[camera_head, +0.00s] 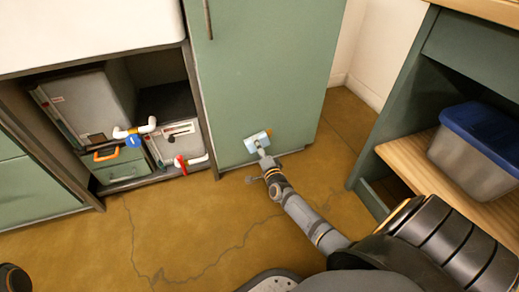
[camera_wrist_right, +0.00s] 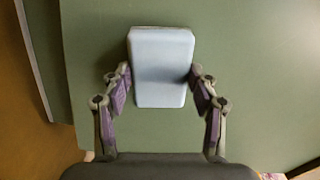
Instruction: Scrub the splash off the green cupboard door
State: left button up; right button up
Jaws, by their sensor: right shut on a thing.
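The green cupboard door (camera_head: 262,65) stands upright at the back centre, with a dark vertical handle near its top left. My right gripper (camera_head: 264,153) is low in front of the door, near its bottom edge. It is shut on a pale blue sponge (camera_head: 257,141), which is at the door's face; whether it touches cannot be told. In the right wrist view the sponge (camera_wrist_right: 161,70) sits between both fingers (camera_wrist_right: 160,92), with the green door (camera_wrist_right: 255,70) behind it. No splash can be made out on the visible door; the sponge hides a small patch. My left gripper is not in view.
Left of the door, an open bay holds grey boxes (camera_head: 92,100) and white pipe pieces (camera_head: 135,130). At right, a shelf (camera_head: 420,165) holds a grey bin with a blue lid (camera_head: 485,128). The cracked brown floor (camera_head: 170,225) is clear before the door.

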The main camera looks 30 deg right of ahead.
aim_at(267, 143)
jog(key=shift+w+d, duration=0.15)
jog(key=shift+w, duration=0.4)
jog(key=shift+d, duration=0.1)
jog(key=shift+s+d+b, duration=0.25)
jog(key=shift+d, duration=0.65)
jog(key=shift+s+d+b, duration=0.25)
jog(key=shift+d, duration=0.65)
jog(key=shift+s+d+b, duration=0.15)
jog(key=shift+d+b, duration=0.1)
jog(key=shift+d, duration=0.45)
jog(key=shift+s+d+b, duration=0.1)
jog(key=shift+d+b, duration=0.1)
jog(key=shift+d, duration=0.5)
jog(key=shift+d+r, duration=0.1)
jog(key=shift+d, duration=0.4)
jog(key=shift+c, duration=0.4)
jog(key=shift+s, duration=0.15)
jog(key=shift+a, duration=0.1)
